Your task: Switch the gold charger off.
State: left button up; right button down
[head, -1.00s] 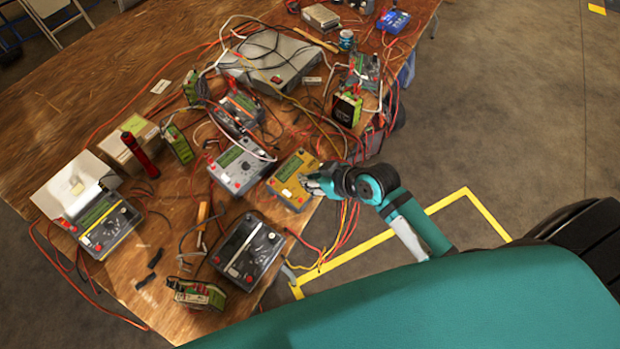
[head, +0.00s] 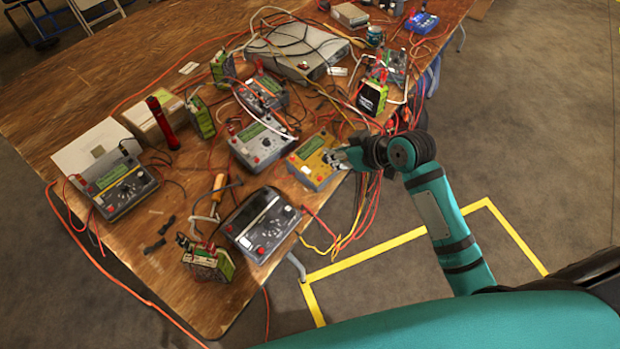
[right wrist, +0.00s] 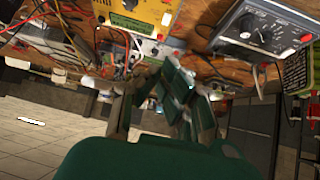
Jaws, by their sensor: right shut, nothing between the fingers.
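The gold charger (head: 309,167) is a yellow box with a small green display, near the table's right edge in the head view. In the right wrist view the gold charger (right wrist: 138,14) shows at the top, cut off by the frame. My right gripper (head: 334,158) is shut and empty at the charger's right side, over its face and covering part of it. I cannot tell whether it touches the charger. The charger's switch and its state are too small to make out. My left gripper is not in view.
Grey chargers stand close by: one (head: 258,143) left of the gold one, another (head: 262,226) nearer the front edge. Red and yellow cables (head: 366,202) hang over the table edge beside my right arm. Open floor (head: 545,130) lies to the right.

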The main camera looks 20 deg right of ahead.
jog(key=p, duration=0.1)
send_over(304, 166)
jog(key=s+d, duration=0.2)
jog(key=s, duration=0.1)
notch_tip(304, 166, down, 6)
jog(key=shift+a+f, duration=0.15)
jog(key=f, duration=0.3)
jog(key=shift+w+a+f+p, duration=0.2)
jog(key=shift+w+f+p, duration=0.05)
jog(key=shift+w+p, duration=0.05)
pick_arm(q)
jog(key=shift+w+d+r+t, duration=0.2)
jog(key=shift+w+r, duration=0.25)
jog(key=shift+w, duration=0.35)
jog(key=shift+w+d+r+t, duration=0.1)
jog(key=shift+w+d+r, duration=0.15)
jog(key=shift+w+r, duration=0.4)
pick_arm(e)
jog(key=shift+f, duration=0.55)
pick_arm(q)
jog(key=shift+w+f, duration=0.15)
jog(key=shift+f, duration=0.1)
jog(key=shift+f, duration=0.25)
pick_arm(e)
jog(key=shift+s+d+f, duration=0.1)
jog(key=shift+f, duration=0.3)
